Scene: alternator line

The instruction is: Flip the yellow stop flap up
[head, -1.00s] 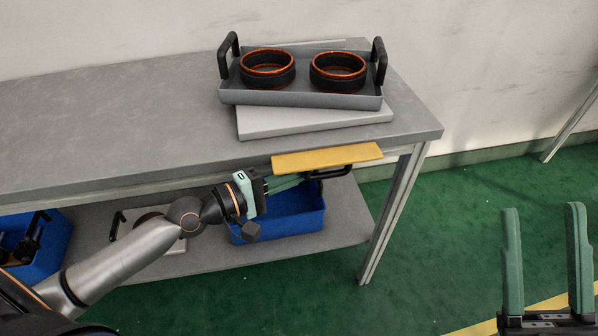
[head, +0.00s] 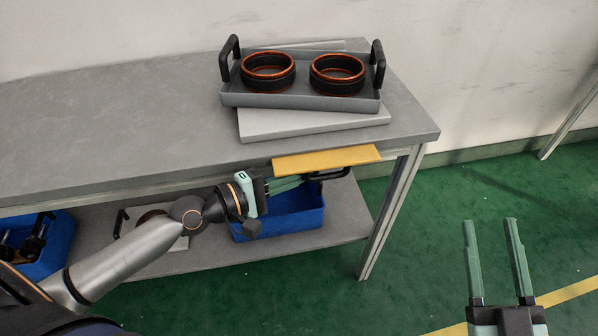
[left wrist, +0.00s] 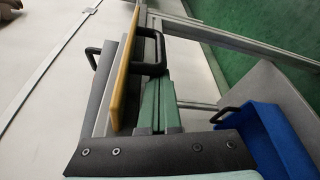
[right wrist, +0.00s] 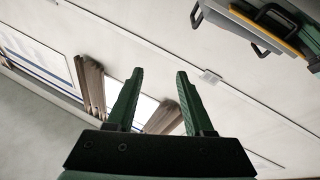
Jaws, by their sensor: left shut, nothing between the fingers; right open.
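The yellow stop flap (head: 327,158) is a flat board at the front edge of the grey table, sticking out roughly level. A black handle (head: 330,174) hangs below it. My left gripper (head: 297,182) is shut and empty, with its green fingers just under the flap. In the left wrist view the flap (left wrist: 124,75) shows edge-on, beside the shut fingers (left wrist: 159,106); the black handle (left wrist: 152,50) lies at their tips. I cannot tell whether they touch. My right gripper (head: 494,226) is open and empty over the green floor; its spread fingers (right wrist: 158,90) also show in the right wrist view.
A grey tray (head: 300,102) with two black and orange rings (head: 268,72) stands on a light plate (head: 315,124) on the table (head: 120,120). A blue bin (head: 290,218) sits on the lower shelf beneath the flap.

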